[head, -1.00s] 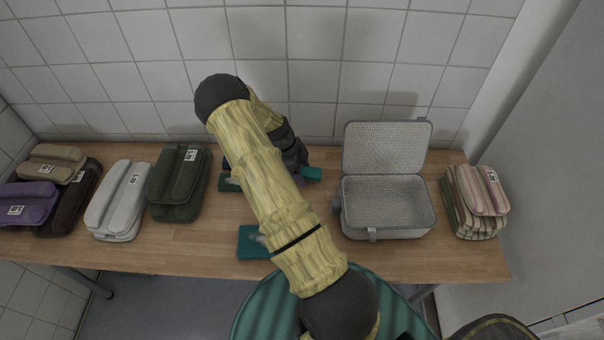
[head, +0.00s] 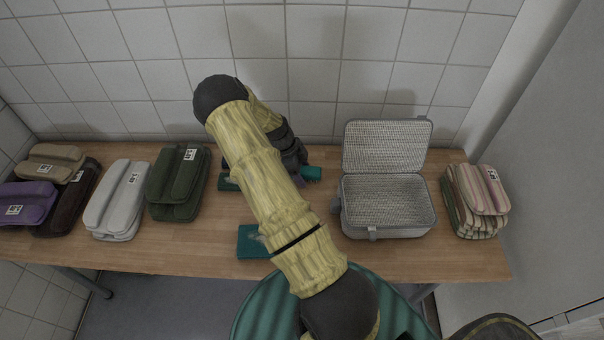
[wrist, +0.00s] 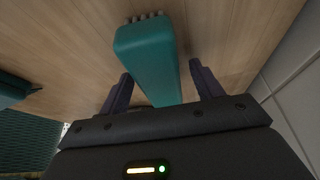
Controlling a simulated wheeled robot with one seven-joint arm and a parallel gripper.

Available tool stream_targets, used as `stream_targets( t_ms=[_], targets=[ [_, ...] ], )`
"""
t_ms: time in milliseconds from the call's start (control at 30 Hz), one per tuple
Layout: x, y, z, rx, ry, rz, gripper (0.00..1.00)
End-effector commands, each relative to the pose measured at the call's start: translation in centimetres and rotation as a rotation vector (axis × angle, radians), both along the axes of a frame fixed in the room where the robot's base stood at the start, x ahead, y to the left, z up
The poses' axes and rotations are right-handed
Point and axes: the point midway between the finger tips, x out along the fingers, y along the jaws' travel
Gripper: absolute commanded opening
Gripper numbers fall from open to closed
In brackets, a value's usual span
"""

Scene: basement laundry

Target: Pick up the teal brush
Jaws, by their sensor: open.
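The teal brush (wrist: 148,55) lies on the wooden table, with a row of bristles showing at its far end in the wrist view. My gripper (wrist: 160,72) is open, with one dark finger on each side of the brush's body. I cannot tell whether either finger touches it. In the head view my arm covers most of the brush; one teal end (head: 312,173) shows to the right of my gripper (head: 299,179). More teal shows to the left of the arm.
Another teal object (head: 254,241) lies near the table's front edge, partly behind my arm. An open grey case (head: 388,222) stands to the right, with striped folded cloths (head: 478,200) beyond it. Green (head: 178,183) and white (head: 116,200) folded bundles lie to the left. A tiled wall stands behind.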

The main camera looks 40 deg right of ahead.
Motion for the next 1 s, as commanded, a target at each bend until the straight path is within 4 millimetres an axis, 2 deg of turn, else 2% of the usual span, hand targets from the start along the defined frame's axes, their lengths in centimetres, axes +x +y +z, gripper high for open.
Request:
stream_targets(
  t_ms=[133, 300, 400, 767, 867, 1000],
  targets=[
    [0.0, 0.0, 0.0, 0.000, 0.000, 0.000, 0.65],
    [0.0, 0.0, 0.0, 0.000, 0.000, 0.000, 0.32],
    [0.0, 0.0, 0.0, 0.000, 0.000, 0.000, 0.16],
    [0.0, -0.1, 0.7, 0.000, -0.001, -0.002, 0.16],
    [0.1, 0.0, 1.6, -0.001, -0.003, 0.001, 0.16],
    [0.1, 0.0, 4.3, -0.001, -0.004, 0.002, 0.16]
  ],
)
